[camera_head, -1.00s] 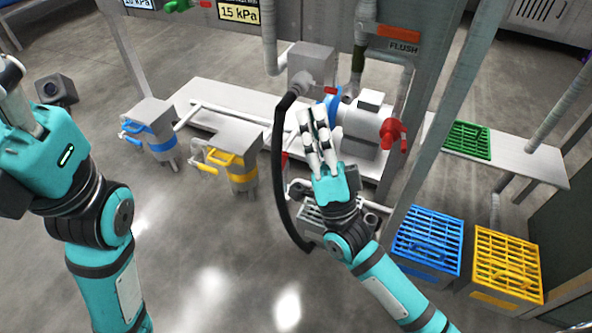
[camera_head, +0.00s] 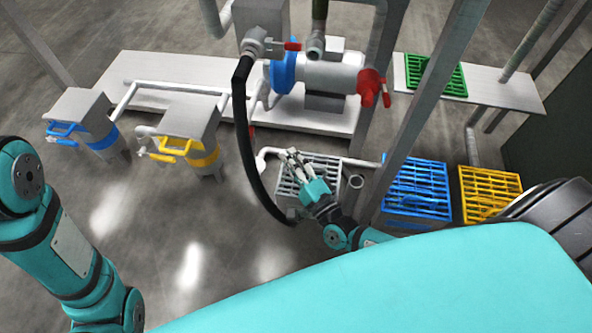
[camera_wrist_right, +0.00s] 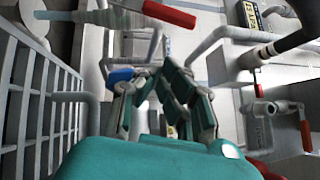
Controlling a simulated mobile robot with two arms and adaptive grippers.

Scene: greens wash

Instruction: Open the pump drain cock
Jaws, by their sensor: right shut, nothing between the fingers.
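The pump (camera_head: 330,74) has a white body, a blue ring on its left and a red part with a red handle (camera_head: 371,88) on its right. My right gripper (camera_head: 287,155) is shut and empty, low over the grey grate in front of the bench. In the right wrist view, a red lever (camera_wrist_right: 168,14) on a pale pipe lies beyond the shut fingertips (camera_wrist_right: 155,78), apart from them. My left gripper is out of view.
The black hose (camera_head: 243,130) hangs just left of my right gripper. Grey (camera_head: 322,172), blue (camera_head: 416,190) and yellow (camera_head: 488,190) grates stand along the floor. A post (camera_head: 425,110) rises right of the pump. Blue-handled (camera_head: 68,131) and yellow-handled (camera_head: 178,147) units stand left. Open floor lies in front.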

